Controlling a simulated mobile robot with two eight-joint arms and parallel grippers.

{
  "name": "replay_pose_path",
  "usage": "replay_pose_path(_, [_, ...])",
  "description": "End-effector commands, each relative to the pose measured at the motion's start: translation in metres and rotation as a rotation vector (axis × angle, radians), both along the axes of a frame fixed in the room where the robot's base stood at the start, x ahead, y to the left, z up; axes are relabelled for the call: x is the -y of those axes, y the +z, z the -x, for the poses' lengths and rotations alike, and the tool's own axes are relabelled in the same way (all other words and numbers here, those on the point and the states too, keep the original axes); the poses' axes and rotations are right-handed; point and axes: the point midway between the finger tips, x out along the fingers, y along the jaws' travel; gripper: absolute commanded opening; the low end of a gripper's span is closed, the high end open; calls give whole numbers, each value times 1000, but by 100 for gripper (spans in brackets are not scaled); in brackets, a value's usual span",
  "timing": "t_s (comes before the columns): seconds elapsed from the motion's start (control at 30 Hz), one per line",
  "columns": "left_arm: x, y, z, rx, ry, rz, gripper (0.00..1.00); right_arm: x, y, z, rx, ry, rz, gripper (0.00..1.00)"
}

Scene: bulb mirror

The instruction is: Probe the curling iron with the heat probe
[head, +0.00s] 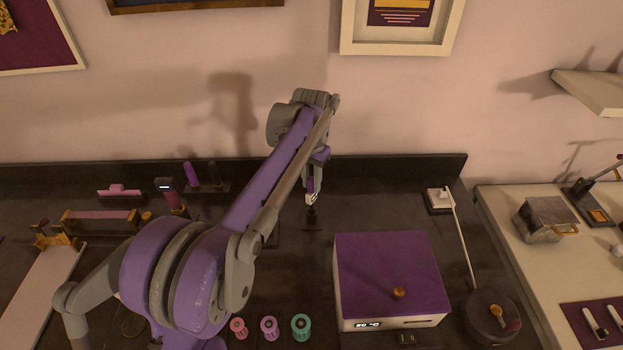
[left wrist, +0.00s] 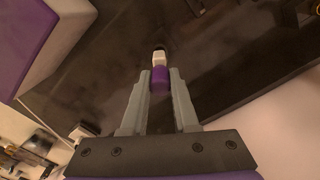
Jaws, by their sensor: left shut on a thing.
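My left gripper (head: 313,190) is over the middle of the dark counter, near the back. In the left wrist view its two fingers (left wrist: 160,88) are shut on a small purple and white tool with a dark tip, apparently the heat probe (left wrist: 159,60). In the head view the probe (head: 313,198) points down above a small dark base (head: 312,222); I cannot tell whether they touch. I cannot single out the curling iron with certainty; a purple rod (head: 191,175) and a dark rod (head: 214,172) stand upright at the back left. My right gripper is not in view.
A purple-topped box (head: 390,265) with a temperature display stands right of the gripper. A round black device (head: 490,318) is farther right. A dark handheld device with a lit display (head: 167,192) stands left. Several coloured rollers (head: 269,327) lie in front.

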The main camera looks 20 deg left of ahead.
Motion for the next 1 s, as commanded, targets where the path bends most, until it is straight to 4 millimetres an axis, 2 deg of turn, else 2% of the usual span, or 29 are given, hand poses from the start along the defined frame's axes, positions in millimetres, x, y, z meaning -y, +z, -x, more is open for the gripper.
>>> replay_pose_path(0.6, [0, -25, 0, 0, 0, 0, 0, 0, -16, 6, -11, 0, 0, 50])
replay_pose_path(0.9, [0, -26, 0, 1, 0, 0, 0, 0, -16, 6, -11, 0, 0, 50])
replay_pose_path(0.93, [0, -26, 0, 1, 0, 0, 32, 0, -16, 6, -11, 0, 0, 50])
replay_pose_path(1.0, [0, -26, 0, 1, 0, 0, 44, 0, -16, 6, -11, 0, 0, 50])
